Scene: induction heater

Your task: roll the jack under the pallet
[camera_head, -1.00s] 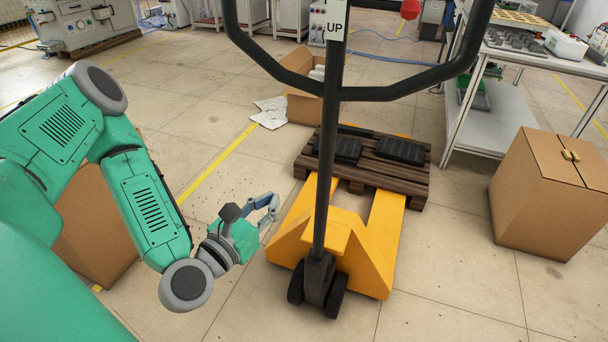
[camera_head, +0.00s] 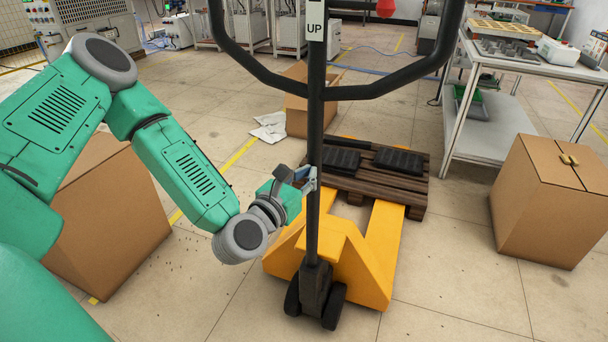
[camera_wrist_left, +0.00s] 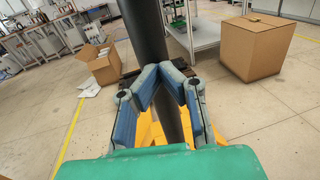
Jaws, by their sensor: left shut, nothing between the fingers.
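The yellow pallet jack (camera_head: 372,240) stands in the middle of the floor with its forks pointing away, their far ends at the wooden pallet (camera_head: 412,196). Its black handle post (camera_head: 314,190) rises upright to a wide looped handle (camera_head: 385,82). Two black parts (camera_head: 398,160) lie on the pallet. My left gripper (camera_head: 309,178) is beside the post at mid height, its fingers shut and empty. In the left wrist view the closed fingertips (camera_wrist_left: 165,68) are in front of the post (camera_wrist_left: 145,35); I cannot tell whether they touch it. My right gripper is not in view.
A closed cardboard box (camera_head: 548,205) stands at the right, another (camera_head: 110,220) behind my left arm. An open box (camera_head: 296,105) with papers is beyond the pallet. A metal table (camera_head: 505,130) stands at the back right. Floor right of the jack is clear.

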